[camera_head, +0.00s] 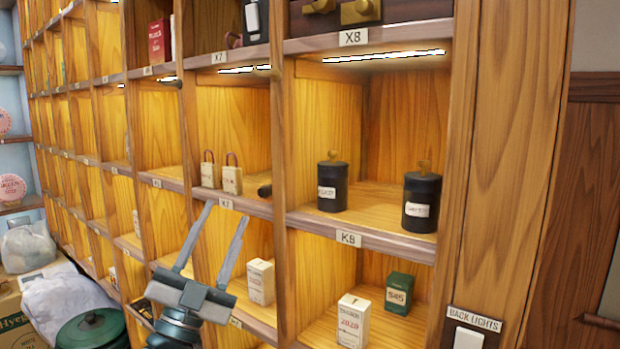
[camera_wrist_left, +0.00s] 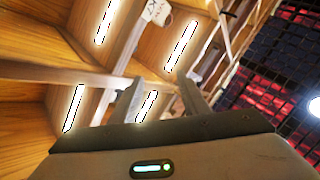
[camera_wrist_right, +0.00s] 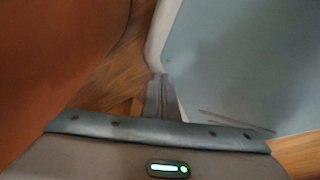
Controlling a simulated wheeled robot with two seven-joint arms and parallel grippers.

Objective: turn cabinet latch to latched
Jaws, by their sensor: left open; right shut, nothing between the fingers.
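My left gripper (camera_head: 226,212) is open and empty in front of the wooden cabinet (camera_head: 505,150), its two fingers pointing up near the K7 label. The left wrist view also shows the spread fingers (camera_wrist_left: 158,85) before lit shelves. I cannot surely pick out the cabinet latch. My right gripper (camera_wrist_right: 160,82) is shut and empty in the right wrist view, away from the shelves, and is outside the head view.
Two black canisters (camera_head: 333,186) (camera_head: 421,202) stand on the K8 shelf. Two small tagged packets (camera_head: 231,180) stand on the K7 shelf. Boxes (camera_head: 353,320) stand on the lower shelves. A back lights switch (camera_head: 468,338) is at lower right. A dark green lidded container (camera_head: 92,328) stands lower left.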

